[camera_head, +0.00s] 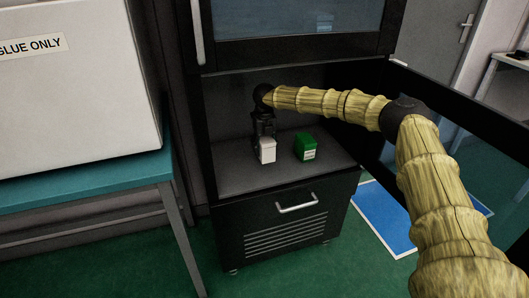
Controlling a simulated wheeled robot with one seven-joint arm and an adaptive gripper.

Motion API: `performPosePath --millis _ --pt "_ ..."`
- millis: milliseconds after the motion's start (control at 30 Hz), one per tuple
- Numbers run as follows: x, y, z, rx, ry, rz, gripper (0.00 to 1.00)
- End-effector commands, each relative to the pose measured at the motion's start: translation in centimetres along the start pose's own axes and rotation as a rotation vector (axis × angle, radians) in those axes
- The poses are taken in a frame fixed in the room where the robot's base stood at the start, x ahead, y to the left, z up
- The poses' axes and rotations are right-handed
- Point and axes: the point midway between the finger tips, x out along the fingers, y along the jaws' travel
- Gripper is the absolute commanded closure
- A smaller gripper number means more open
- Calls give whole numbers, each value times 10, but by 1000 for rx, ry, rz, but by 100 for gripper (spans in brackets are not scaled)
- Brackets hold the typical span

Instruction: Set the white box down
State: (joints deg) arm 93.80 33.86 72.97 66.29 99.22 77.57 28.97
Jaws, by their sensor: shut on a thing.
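The white box (267,152) is upright inside the open middle bay of a black cabinet, at the left of the bay. My gripper (264,138) reaches down from above and is shut on the box's upper part. The fingertips are small and dark against the dark bay. The box's base is at or very close to the shelf (240,179); I cannot tell whether it touches. My yellow-brown arm comes in from the right.
A green box (305,147) stands on the shelf to the right of the white box. The glass upper door (300,18) is above, and a drawer (290,215) with a handle is below. An open black door frame (460,97) stands at the right. A teal table (80,190) is at the left.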

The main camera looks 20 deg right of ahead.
Motion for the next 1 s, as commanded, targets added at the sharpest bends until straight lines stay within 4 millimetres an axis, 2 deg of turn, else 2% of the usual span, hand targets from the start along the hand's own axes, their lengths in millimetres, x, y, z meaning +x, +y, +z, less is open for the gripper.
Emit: performPosePath --millis 100,200,1000 --pt "17 0 0 1 1 1 74" --pt "22 0 0 1 0 1 74" --pt "35 0 0 1 0 0 74"
